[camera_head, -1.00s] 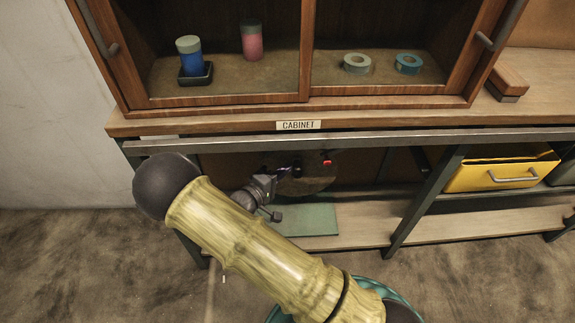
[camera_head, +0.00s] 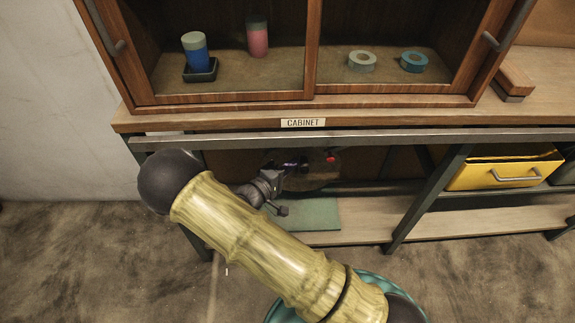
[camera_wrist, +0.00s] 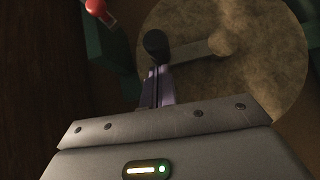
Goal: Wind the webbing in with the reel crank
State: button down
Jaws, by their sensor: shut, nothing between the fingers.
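The reel is a round tan disc (camera_wrist: 262,50) in the wrist view. It also shows partly in the head view (camera_head: 318,177), under the bench and behind my gripper. Its crank (camera_wrist: 190,50) runs from a hub on the disc leftward to a dark rounded knob (camera_wrist: 155,43). My gripper (camera_wrist: 157,74) is shut and empty, its fingertips right at the knob's lower side. I cannot tell whether they touch it. In the head view my gripper (camera_head: 291,166) is small and dark against the reel. I cannot make out the webbing.
A red-tipped part (camera_wrist: 98,8) stands left of the reel, by a dark green post (camera_wrist: 108,50). The bench's metal rail (camera_head: 400,137) runs above my gripper. A green plate (camera_head: 310,214) lies on the lower shelf. A yellow drawer (camera_head: 500,172) is at right.

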jog(key=w+a+p+v, duration=0.1)
jog(key=v, duration=0.5)
jog(key=w+r+p+v, duration=0.1)
jog(key=p+v, duration=0.1)
jog(key=v, duration=0.5)
jog(key=shift+a, duration=0.45)
jog(key=shift+w, duration=0.1)
